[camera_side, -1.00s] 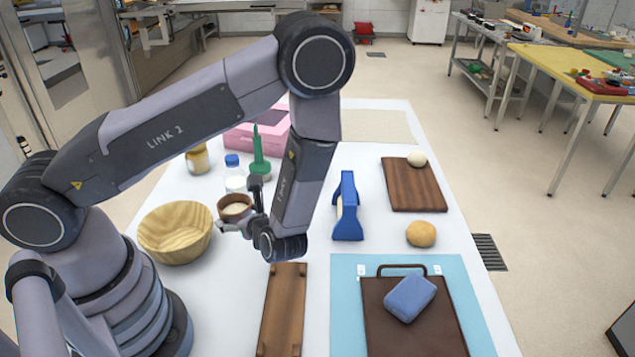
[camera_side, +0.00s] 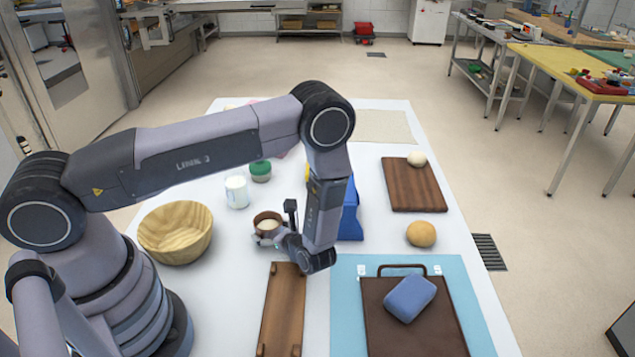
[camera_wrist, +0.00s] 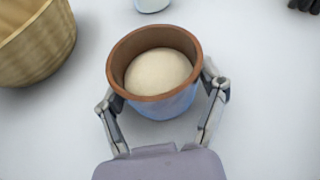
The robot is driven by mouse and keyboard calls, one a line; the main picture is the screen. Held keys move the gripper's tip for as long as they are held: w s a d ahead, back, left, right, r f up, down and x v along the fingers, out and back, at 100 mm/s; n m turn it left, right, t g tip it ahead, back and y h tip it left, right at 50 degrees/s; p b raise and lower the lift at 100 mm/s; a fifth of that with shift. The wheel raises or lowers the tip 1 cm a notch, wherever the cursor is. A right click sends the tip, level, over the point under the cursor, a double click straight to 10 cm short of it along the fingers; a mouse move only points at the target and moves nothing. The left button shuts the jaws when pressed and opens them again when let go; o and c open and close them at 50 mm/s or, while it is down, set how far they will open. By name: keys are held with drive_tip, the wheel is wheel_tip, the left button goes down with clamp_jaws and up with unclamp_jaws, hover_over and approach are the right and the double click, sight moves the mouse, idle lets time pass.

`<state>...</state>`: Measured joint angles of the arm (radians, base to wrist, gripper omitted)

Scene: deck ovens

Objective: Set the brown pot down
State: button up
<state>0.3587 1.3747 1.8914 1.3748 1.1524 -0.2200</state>
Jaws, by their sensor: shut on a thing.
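The brown pot (camera_side: 268,217) is in front of my arm in the side view, with pale dough (camera_wrist: 158,72) inside it. My gripper (camera_side: 272,238) is shut on the pot from its near side. In the wrist view the pot (camera_wrist: 121,55) is upright between the two fingers of my gripper (camera_wrist: 160,92), its brown rim facing up and its lower wall bluish. The white table top (camera_side: 225,285) is under it. I cannot tell whether the pot's base touches the table.
A wooden bowl (camera_side: 175,232) stands left of the pot. A white jar (camera_side: 237,191) and a green-topped thing (camera_side: 260,170) stand behind. A brown wooden board (camera_side: 283,310) lies in front, and a blue tool (camera_side: 350,212) is to the right, partly behind my arm.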

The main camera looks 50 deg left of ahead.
drive_tip(key=shift+f, duration=0.1)
drive_tip(key=o, duration=1.2)
